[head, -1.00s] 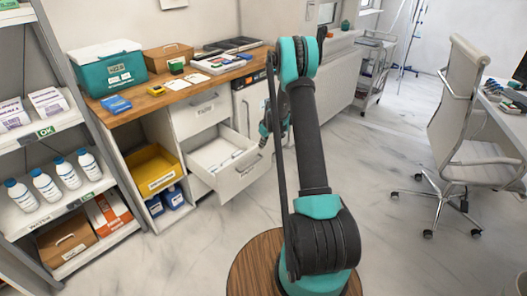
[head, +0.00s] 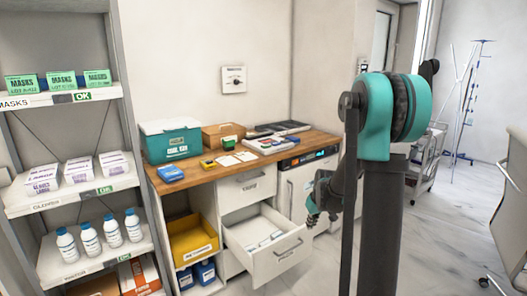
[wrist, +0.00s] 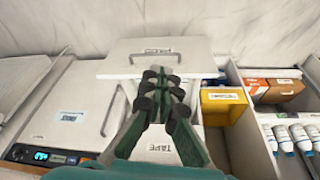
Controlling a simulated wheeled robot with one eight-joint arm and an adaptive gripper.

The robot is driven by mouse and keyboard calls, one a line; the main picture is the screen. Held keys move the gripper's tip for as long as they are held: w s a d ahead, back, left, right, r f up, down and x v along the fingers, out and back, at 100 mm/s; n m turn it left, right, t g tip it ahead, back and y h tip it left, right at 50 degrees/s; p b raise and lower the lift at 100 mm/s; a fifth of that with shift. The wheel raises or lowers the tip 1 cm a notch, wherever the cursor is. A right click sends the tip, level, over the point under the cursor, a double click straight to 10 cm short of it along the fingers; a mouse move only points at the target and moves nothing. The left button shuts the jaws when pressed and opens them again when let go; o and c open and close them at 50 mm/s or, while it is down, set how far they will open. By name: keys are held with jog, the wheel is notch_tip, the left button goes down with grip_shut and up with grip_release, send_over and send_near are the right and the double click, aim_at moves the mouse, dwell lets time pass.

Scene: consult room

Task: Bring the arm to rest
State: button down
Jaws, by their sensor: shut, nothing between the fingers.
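My arm (head: 380,225) stands upright in the right half of the head view, with its teal elbow (head: 378,115) at the top. My gripper (head: 313,213) hangs at its left, beside the right end of the open drawer's front (head: 278,258); in this view I cannot tell whether they touch. In the wrist view my gripper (wrist: 160,73) has its green fingers together with nothing between them, pointing toward the open drawer's front (wrist: 145,52). The closed drawer marked TAPE (wrist: 165,148) shows behind the fingers.
The wooden counter (head: 215,178) holds a teal box (head: 170,140), a brown box and small items. A yellow bin (head: 193,243) sits in the cabinet beside the drawer. A shelf rack (head: 125,85) stands left. A chair (head: 512,205) is at the right edge. Floor (head: 450,230) shows clear between.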

jog(key=s+r+m+h, duration=0.1)
jog(key=s+m, duration=0.2)
jog(key=s, duration=2.4)
jog(key=shift+s+m+t, duration=0.3)
jog(key=shift+m+t, duration=0.1)
jog(key=c, duration=2.3)
grip_release()
